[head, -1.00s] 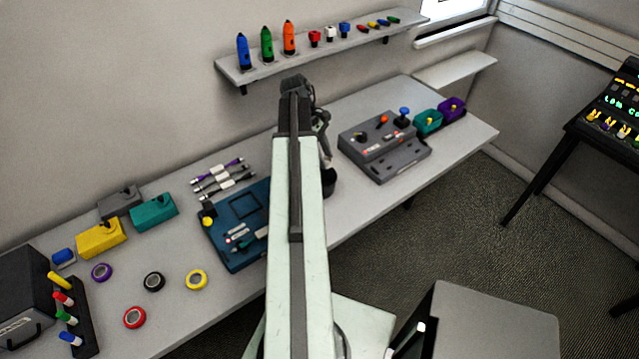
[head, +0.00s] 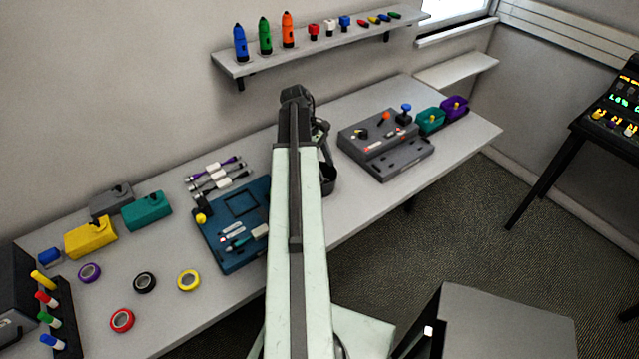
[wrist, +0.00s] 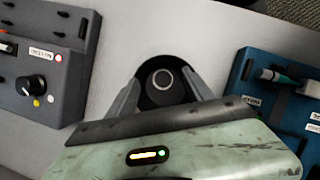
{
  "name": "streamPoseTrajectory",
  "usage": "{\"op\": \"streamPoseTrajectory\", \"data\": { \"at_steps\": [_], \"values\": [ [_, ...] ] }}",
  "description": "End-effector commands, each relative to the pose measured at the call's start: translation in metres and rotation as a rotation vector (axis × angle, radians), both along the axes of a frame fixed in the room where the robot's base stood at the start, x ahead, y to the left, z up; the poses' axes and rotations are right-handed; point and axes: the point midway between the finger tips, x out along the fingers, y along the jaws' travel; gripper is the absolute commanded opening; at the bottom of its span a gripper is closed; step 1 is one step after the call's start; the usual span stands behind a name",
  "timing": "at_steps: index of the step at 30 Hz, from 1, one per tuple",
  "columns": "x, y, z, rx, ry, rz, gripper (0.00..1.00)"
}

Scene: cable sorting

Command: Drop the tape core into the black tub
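The black tub (wrist: 149,97) stands on the table below my gripper in the wrist view. In the head view the tub (head: 329,181) is mostly hidden behind my arm. A small dark ring with a grey rim, which looks like the tape core (wrist: 162,79), shows inside the tub's outline. Whether it rests on the tub's floor is hard to tell. My gripper (wrist: 162,78) is open, its fingers spread on either side of the ring and clear of it. My gripper is mostly hidden by my arm in the head view.
A grey control box (head: 385,146) is right of the tub, and a blue tool board (head: 236,222) is left of it. Purple, black, yellow and red tape rolls (head: 144,283) lie further left. A wall shelf (head: 318,47) holds bottles and small parts.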

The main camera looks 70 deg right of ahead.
Motion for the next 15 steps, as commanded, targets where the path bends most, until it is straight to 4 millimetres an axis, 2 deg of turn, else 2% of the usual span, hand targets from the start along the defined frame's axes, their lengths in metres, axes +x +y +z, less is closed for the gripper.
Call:
{"op": "streamPoseTrajectory", "data": {
  "at_steps": [9, 15],
  "values": [
    [0.001, 0.000, 0.002, 0.000, 0.000, 0.000, 0.59],
    [0.008, -0.001, 0.023, 0.000, 0.000, 0.001, 0.59]
  ]
}}
